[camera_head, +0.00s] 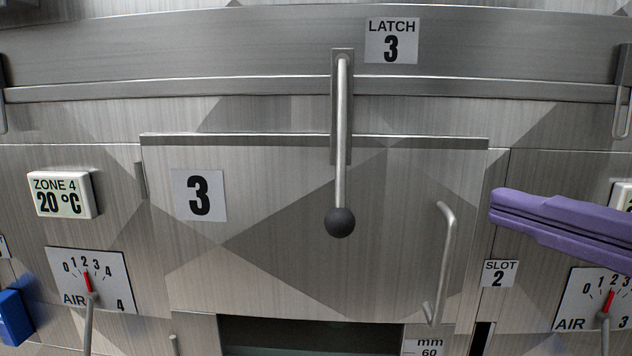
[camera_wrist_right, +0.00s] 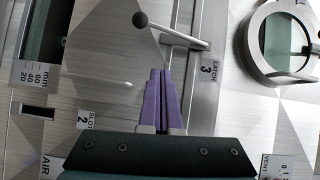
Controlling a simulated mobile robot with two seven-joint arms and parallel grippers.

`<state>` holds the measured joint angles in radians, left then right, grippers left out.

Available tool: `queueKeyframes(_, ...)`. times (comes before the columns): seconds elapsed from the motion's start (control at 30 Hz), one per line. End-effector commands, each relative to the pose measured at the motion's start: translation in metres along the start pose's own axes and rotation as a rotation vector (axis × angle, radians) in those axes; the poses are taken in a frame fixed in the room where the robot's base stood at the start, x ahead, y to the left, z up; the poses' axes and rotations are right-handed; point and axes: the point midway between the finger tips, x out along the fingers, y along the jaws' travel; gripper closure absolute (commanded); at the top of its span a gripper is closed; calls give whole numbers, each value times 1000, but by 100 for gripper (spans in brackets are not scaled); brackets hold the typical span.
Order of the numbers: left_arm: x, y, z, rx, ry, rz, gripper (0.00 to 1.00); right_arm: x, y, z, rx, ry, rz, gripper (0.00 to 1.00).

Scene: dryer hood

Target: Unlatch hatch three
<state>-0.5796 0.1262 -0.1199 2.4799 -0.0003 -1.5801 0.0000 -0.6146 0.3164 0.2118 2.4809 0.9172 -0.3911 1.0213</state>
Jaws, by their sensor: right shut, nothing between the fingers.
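Hatch three (camera_head: 270,255) is a brushed metal panel with a "3" label, and it sits closed against the hood in the head view. Its latch lever (camera_head: 341,150) hangs straight down across the hatch's top edge from a plate beside the "LATCH 3" label (camera_head: 391,41). The lever ends in a black ball knob (camera_head: 340,222). My right gripper (camera_head: 497,205) has purple fingers, shut and empty, to the right of the knob and apart from it. In the right wrist view the shut fingers (camera_wrist_right: 161,75) point toward the lever (camera_wrist_right: 180,35), with the knob (camera_wrist_right: 140,19) at upper left. My left gripper is out of view.
A bent handle (camera_head: 445,260) stands out from the hatch's right side, between the knob and my right gripper. A dark slot opening (camera_head: 310,335) lies below the hatch. Air dials flank it, the left one (camera_head: 90,280) with its own lever. A round porthole (camera_wrist_right: 285,45) shows in the wrist view.

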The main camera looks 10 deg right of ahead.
Motion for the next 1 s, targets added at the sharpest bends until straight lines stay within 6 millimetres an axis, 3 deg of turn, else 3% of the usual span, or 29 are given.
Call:
queueKeyframes(0.27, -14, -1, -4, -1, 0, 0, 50, 30, -4, 0, 2, 1, -4, 100)
queueKeyframes(0.63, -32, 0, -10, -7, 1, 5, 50, 105, -3, 3, 2, -2, 0, 100)
queueKeyframes(0.8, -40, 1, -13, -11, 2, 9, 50, 120, -2, 21, 2, -1, 0, 100)
queueKeyframes(1.0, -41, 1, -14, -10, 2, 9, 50, 127, 0, 28, -1, 0, 2, 100)
